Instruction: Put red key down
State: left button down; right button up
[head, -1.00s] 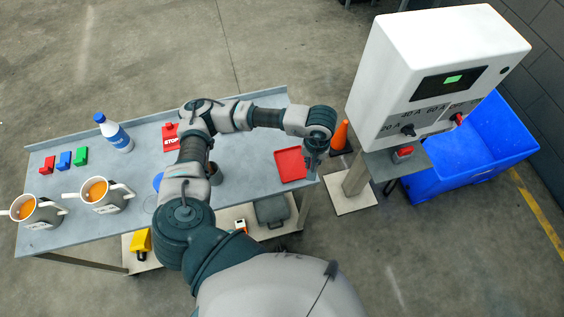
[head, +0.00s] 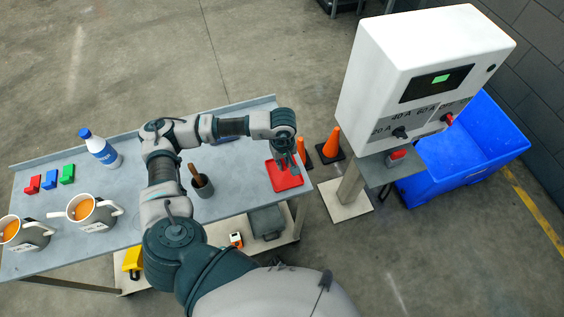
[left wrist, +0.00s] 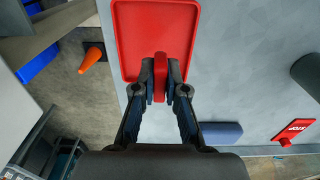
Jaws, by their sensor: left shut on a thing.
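My left gripper (head: 290,160) is over the red tray (head: 287,183) at the right end of the table. In the left wrist view its fingertips (left wrist: 160,80) are closed on a narrow red piece, the red key (left wrist: 159,88). The key is over the near part of the red tray (left wrist: 123,45), close to its rim. Red on red makes it hard to tell whether the key touches the tray floor. In the head view the fingers hide the key. My right gripper is in neither view.
Orange cones (head: 332,145), a white control box (head: 420,70) and a blue bin (head: 470,150) stand to the right.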

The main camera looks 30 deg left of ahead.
pick_arm(q)
jog(key=shift+w, duration=0.45)
jog(key=shift+w+d, duration=0.1)
jog(key=shift+w, duration=0.05)
jog(key=shift+d+f, duration=0.1)
jog(key=shift+f, duration=0.3)
notch_tip(320, 180, down, 2)
jog(key=shift+f+p, duration=0.1)
jog(key=shift+p, duration=0.3)
jog(key=shift+f, duration=0.25)
jog(key=shift+a+f, duration=0.1)
jog(key=shift+a, duration=0.35)
jog(key=c, duration=1.2)
grip_release()
jog(key=shift+a, duration=0.1)
jog(key=shift+d, duration=0.4)
jog(key=shift+d+r, duration=0.1)
jog(key=shift+r, duration=0.4)
jog(key=r, duration=0.3)
jog(key=r+b, duration=0.1)
jog(key=r, duration=0.6)
jog(key=shift+a+r, duration=0.25)
jog(key=shift+a, duration=0.15)
jog(key=shift+d+r, duration=0.25)
jog(key=shift+r, duration=0.1)
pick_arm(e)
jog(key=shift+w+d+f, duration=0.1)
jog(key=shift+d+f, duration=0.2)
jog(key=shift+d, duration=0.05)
